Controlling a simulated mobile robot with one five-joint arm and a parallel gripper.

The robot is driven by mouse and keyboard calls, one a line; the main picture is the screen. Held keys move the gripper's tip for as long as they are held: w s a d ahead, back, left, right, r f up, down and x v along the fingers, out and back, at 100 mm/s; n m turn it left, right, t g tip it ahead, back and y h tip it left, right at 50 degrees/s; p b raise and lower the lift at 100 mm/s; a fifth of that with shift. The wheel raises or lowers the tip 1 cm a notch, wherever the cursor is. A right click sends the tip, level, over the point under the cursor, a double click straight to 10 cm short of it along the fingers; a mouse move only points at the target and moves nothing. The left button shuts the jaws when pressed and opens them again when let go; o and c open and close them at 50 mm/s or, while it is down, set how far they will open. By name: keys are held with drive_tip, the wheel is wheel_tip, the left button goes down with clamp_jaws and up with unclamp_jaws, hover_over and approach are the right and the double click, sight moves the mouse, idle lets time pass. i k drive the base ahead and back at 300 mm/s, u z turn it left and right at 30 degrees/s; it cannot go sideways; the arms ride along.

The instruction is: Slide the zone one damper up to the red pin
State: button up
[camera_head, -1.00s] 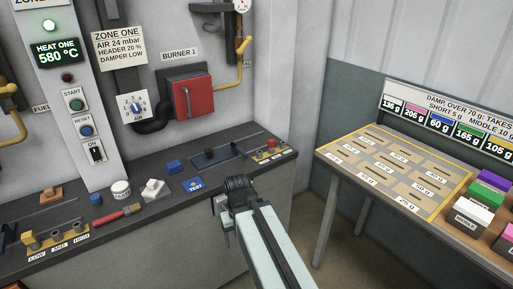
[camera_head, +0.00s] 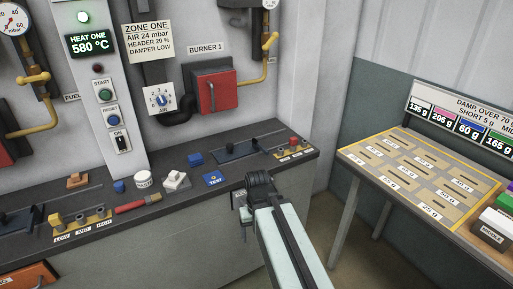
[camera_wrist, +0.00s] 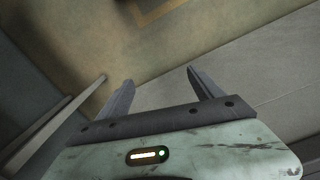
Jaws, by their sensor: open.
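A dark slide plate with a black knob (camera_head: 231,147), which looks like the zone one damper, lies on the grey bench below the burner 1 box.
A table with a slotted board (camera_head: 420,175) stands at the right. Floor shows between bench and table.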

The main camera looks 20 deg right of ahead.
sight(232, 152)
drive_tip(key=u, duration=0.85)
drive_tip(key=i, duration=0.5)
drive_tip(key=u, duration=0.8)
